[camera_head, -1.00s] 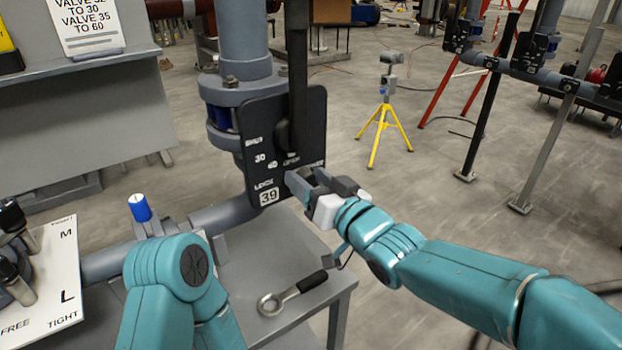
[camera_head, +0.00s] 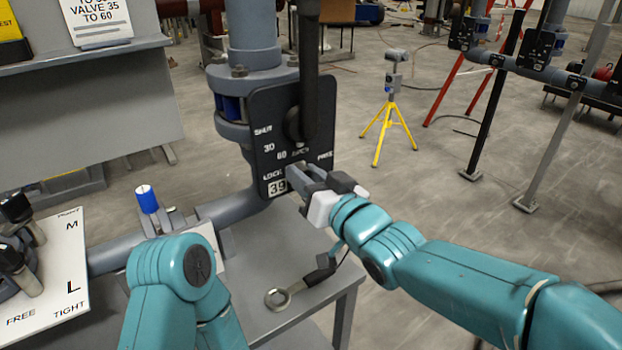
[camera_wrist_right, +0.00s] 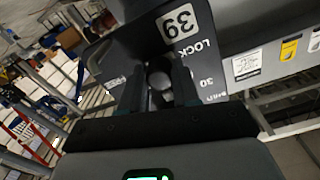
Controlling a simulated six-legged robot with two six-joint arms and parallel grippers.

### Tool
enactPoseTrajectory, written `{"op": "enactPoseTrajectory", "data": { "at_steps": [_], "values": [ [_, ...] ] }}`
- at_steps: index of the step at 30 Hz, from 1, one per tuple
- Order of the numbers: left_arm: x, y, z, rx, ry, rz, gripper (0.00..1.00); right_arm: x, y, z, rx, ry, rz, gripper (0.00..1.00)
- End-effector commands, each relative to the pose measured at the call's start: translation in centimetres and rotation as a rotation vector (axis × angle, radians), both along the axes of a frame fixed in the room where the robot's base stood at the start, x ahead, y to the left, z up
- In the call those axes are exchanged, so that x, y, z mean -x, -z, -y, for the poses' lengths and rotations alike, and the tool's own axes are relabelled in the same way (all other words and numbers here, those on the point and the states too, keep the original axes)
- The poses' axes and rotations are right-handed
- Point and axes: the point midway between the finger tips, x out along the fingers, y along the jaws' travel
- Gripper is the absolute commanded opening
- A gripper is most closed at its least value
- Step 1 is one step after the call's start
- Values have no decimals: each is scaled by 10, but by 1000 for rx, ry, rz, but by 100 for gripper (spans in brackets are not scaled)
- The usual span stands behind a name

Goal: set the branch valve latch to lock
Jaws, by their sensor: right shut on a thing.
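The branch valve's black plate (camera_head: 266,152), marked 39, stands on the grey pipe. It carries SHUT, 30, 60 and OPEN marks, with LOCK at lower left and FREE at lower right. A dark upright lever (camera_head: 309,70) passes in front of it. My right gripper (camera_head: 294,174) is at the plate's lower edge, close to the LOCK mark. In the right wrist view its fingers (camera_wrist_right: 161,90) are closed about a round dark latch knob (camera_wrist_right: 160,74). The fingers hide the latch in the head view.
A grey table (camera_head: 262,325) below the valve bears a ring-ended tool (camera_head: 285,297). A blue-capped fitting (camera_head: 147,199) and a white FREE/TIGHT board (camera_head: 62,265) are at left. A yellow tripod (camera_head: 390,122) stands on open floor behind.

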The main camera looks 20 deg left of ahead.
Motion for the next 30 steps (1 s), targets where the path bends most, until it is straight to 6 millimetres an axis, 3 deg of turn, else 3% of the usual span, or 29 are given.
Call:
{"op": "enactPoseTrajectory", "data": {
  "at_steps": [5,6,8,20,30],
  "values": [
    [0,-1,0,0,0,0,72,1,2,-2,4,-8,-1,0],
    [0,-1,0,0,0,0,72,2,2,-2,4,-9,-1,37],
    [0,-1,0,0,0,0,72,1,2,-2,5,-10,-1,56],
    [0,2,0,0,0,0,72,4,2,6,3,-5,-1,56],
    [0,15,0,0,0,0,72,56,2,70,2,-3,0,56]
  ]
}}
